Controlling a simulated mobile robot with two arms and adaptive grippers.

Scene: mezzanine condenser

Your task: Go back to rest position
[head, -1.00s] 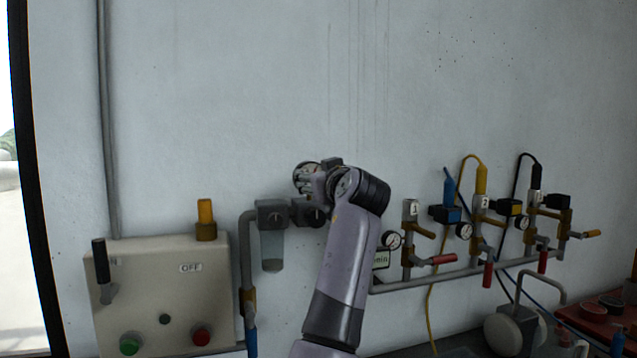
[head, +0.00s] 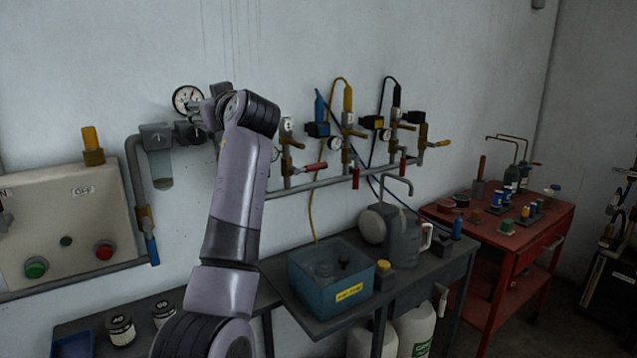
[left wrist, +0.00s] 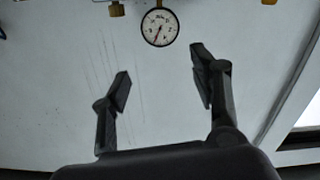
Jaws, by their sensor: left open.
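My left arm rises from the bottom of the head view, and its left gripper (head: 214,104) is at the top, in front of the wall piping. The gripper is small and partly hidden by its own wrist there. In the left wrist view the left gripper (left wrist: 161,66) has its two fingers wide apart with nothing between them. A round pressure gauge (left wrist: 160,27) shows beyond the fingertips. In the head view a gauge (head: 187,99) is just left of the gripper. My right gripper is in neither view.
A control box (head: 70,225) and a pipe manifold with red-handled valves (head: 312,168) are on the wall. A dark bench (head: 420,285) carries a blue tank (head: 325,290) and a jug (head: 402,238). A red cart (head: 530,240) stands at right. Open wall is above.

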